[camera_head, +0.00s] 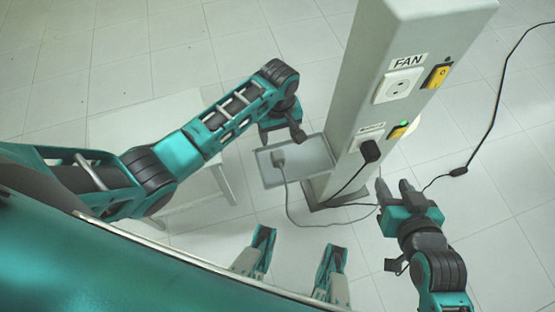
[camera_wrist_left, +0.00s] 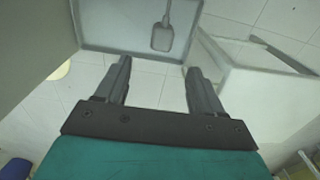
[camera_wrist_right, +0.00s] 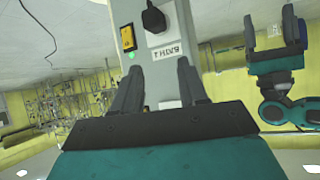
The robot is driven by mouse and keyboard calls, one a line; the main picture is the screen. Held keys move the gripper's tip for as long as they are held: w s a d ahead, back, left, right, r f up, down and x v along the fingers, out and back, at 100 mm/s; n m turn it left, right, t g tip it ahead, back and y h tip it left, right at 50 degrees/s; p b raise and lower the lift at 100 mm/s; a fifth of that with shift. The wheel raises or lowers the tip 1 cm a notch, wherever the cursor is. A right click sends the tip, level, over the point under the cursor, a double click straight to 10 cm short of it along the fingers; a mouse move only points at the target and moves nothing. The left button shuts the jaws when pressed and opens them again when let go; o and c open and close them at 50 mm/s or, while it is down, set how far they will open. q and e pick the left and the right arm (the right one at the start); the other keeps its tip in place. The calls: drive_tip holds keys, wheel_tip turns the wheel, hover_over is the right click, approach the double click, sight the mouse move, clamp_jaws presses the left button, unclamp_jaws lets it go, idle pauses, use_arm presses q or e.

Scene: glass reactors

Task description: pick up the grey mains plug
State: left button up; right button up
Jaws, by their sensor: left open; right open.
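The grey mains plug (camera_head: 278,158) lies in a shallow grey tray (camera_head: 311,158) on the side of the post, its grey cord running over the tray's front edge. In the left wrist view the plug (camera_wrist_left: 162,37) shows beyond my fingertips, inside the tray (camera_wrist_left: 110,37). My left gripper (camera_head: 282,133) is open and empty, close to the tray's back left side and apart from the plug. My right gripper (camera_head: 393,185) is open and empty, to the right of the post, below a black plug (camera_head: 370,151). In the right wrist view my right gripper (camera_wrist_right: 157,66) points at the post.
The pale post (camera_head: 350,110) carries an empty socket (camera_head: 398,86) labelled FAN and two yellow switches, the upper one (camera_head: 438,75) beside it. The black plug sits in the lower socket. A black cable (camera_head: 490,120) lies on the floor at right. A white table (camera_head: 135,115) stands at left.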

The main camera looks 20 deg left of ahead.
sight(277, 153)
use_arm(q)
wheel_tip(277, 153, down, 6)
drive_tip(key=shift+f+b, duration=0.15)
drive_tip(key=shift+b, duration=1.05)
drive_tip(key=f+b, duration=0.2)
drive_tip(key=f, duration=0.1)
drive_tip(key=f+b, duration=0.1)
drive_tip(key=f, duration=0.1)
drive_tip(key=shift+a, duration=0.25)
drive_tip(key=shift+f, duration=0.1)
drive_tip(key=c, duration=1.2)
use_arm(e)
drive_tip(key=f, duration=0.5)
drive_tip(key=shift+a+f, duration=0.2)
drive_tip(key=shift+a, duration=0.05)
